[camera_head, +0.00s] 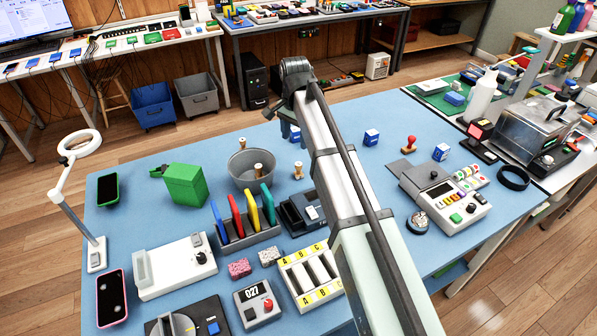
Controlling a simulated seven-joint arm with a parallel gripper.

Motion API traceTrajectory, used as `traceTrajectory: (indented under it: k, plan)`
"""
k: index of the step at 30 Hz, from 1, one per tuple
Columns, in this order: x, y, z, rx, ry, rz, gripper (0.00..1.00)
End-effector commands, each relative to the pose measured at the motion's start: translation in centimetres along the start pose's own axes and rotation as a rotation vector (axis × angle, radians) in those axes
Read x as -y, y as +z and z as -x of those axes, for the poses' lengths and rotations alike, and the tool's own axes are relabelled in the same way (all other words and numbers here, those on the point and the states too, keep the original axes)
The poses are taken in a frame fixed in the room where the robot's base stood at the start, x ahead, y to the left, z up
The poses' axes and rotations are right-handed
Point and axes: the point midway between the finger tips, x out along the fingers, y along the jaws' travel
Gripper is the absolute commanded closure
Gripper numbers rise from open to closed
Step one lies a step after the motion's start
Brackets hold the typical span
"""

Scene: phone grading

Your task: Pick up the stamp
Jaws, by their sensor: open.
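A stamp with a red handle (409,145) stands upright on the blue table (345,112), right of my arm. Wooden-handled pieces that look like stamps also show: one (298,171) stands left of my arm, and one (258,170) is at the front of the grey tub (245,178). Another wooden knob (242,143) shows at the tub's back. I cannot tell which one the task means. My gripper (288,130) is only partly seen, low behind my arm, above the table's back part and right of the tub. It is open; its fingertips are mostly hidden, and nothing shows held in it.
Blue-and-white cubes (371,137) stand at the back. A green bin (186,184) and a rack of coloured panels (250,233) stand left. A grey keypad device (447,195) is at the right.

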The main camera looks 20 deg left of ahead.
Motion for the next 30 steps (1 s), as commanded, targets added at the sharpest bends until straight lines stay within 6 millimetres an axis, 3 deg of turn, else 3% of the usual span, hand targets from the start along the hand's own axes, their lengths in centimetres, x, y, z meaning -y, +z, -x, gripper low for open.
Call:
traceTrajectory:
  k: [30]
  plan:
    - [-0.50,0.18,-0.07,-0.018,0.009,1.842,0.36]
